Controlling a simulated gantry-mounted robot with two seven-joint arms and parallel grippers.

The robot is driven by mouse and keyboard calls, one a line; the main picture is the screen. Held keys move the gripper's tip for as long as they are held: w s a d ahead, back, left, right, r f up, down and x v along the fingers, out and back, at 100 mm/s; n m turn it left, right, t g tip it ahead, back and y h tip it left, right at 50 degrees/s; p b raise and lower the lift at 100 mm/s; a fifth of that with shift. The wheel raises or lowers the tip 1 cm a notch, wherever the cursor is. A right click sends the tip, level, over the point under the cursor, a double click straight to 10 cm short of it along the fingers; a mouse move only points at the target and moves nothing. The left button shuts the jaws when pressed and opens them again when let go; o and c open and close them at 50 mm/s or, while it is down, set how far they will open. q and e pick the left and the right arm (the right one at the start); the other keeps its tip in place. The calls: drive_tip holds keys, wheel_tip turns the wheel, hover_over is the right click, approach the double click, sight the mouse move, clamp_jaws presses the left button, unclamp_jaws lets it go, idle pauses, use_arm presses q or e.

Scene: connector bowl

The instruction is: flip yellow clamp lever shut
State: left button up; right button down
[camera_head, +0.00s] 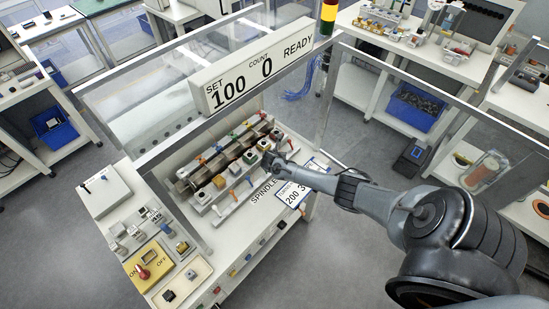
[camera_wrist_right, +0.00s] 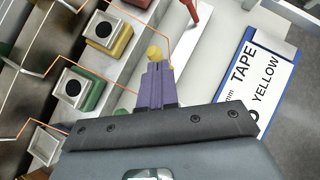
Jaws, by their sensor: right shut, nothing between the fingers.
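The yellow clamp lever (camera_wrist_right: 154,53) shows in the right wrist view as a small yellow knob just beyond the tips of my right gripper (camera_wrist_right: 157,72). The purple fingers are shut together and hold nothing. They are at or very close to the knob; I cannot tell whether they touch it. In the head view my right gripper (camera_head: 274,160) is at the right end of the machine's row of stations, and I cannot make out the yellow lever there. My left gripper is not in view.
A yellow block (camera_wrist_right: 122,42) and a green block (camera_wrist_right: 94,100) sit beside the lever, with thin orange wires running past. A red lever (camera_wrist_right: 191,11) stands beyond. A label card (camera_wrist_right: 248,75) lies to the right. The counter sign (camera_head: 255,70) stands behind the machine.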

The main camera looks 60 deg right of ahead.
drive_tip(key=shift+s+a+r, duration=0.1)
drive_tip(key=shift+a+r, duration=0.1)
drive_tip(key=shift+a, duration=0.05)
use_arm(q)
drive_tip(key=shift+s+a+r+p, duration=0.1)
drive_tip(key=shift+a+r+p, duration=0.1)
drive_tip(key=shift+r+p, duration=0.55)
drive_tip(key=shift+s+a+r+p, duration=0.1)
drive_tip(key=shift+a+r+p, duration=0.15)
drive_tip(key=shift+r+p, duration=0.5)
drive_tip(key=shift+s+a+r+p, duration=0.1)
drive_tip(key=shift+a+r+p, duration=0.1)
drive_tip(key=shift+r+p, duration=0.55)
use_arm(e)
drive_tip(key=a+f+v, duration=0.1)
drive_tip(key=v, duration=1.1)
drive_tip(key=shift+a, duration=0.25)
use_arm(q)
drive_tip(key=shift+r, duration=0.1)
